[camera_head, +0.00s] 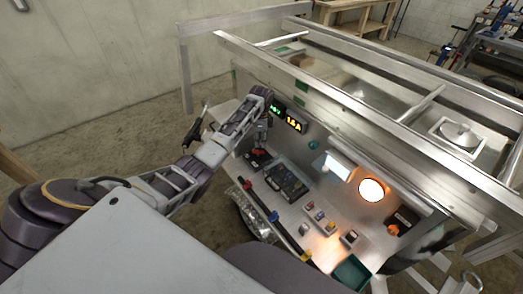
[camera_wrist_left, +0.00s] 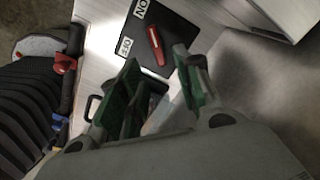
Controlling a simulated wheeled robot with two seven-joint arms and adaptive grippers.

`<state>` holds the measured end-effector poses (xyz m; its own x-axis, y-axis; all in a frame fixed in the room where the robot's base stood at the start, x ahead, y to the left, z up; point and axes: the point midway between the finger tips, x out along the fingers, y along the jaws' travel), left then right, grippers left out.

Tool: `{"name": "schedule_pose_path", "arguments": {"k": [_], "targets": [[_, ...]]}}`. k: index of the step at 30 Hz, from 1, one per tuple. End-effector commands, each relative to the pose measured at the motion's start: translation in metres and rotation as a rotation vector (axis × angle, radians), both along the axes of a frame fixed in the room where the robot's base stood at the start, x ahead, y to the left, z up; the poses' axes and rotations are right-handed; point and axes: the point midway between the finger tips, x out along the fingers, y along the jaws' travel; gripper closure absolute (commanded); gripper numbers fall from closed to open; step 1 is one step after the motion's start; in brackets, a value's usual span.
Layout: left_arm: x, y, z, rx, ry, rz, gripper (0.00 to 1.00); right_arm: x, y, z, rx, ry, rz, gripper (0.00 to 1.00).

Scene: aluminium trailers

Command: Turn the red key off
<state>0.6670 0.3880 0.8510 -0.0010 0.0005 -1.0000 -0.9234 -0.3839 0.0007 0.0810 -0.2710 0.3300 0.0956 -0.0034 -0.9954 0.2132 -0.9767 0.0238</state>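The red key (camera_wrist_left: 156,45) sits on a black plate (camera_wrist_left: 172,22) in the left wrist view. The plate has a white ON label (camera_wrist_left: 144,10) and a white OFF label (camera_wrist_left: 125,48). The key's long handle slants, with its upper end towards the ON label's side. In the head view, the plate area shows small with a red spot (camera_head: 257,152), partly hidden below my left gripper (camera_head: 261,138). My left gripper (camera_wrist_left: 158,78) is open, its green-padded fingers apart with nothing between them, short of the key. My right gripper is not in view.
A black tray (camera_head: 287,180) lies beside the plate on the metal worktop. Lit displays (camera_head: 293,125) are on the panel behind. Small boxes (camera_head: 319,217), a lit round lamp (camera_head: 371,190) and a green bin (camera_head: 351,272) are further right. A dark rail (camera_head: 272,215) runs along the front edge.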

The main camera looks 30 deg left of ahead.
Motion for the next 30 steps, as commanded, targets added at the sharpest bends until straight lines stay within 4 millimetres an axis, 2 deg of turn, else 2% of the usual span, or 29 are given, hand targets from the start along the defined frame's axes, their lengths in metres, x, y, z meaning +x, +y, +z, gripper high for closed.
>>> {"name": "schedule_pose_path", "arguments": {"k": [7, 15, 29, 30], "targets": [[0.000, -0.001, -0.034, -0.002, 0.001, -0.001, 0.66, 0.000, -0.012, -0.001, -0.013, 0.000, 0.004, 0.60], [0.000, 0.000, -0.061, 0.000, 0.000, 0.000, 0.66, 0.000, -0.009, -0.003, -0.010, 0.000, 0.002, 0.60], [0.000, 0.000, -0.068, 0.000, -0.001, -0.001, 0.66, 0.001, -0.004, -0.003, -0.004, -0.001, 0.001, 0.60], [0.000, 0.000, -0.068, -0.001, -0.001, -0.001, 0.70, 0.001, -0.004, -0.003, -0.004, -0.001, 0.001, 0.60]]}}
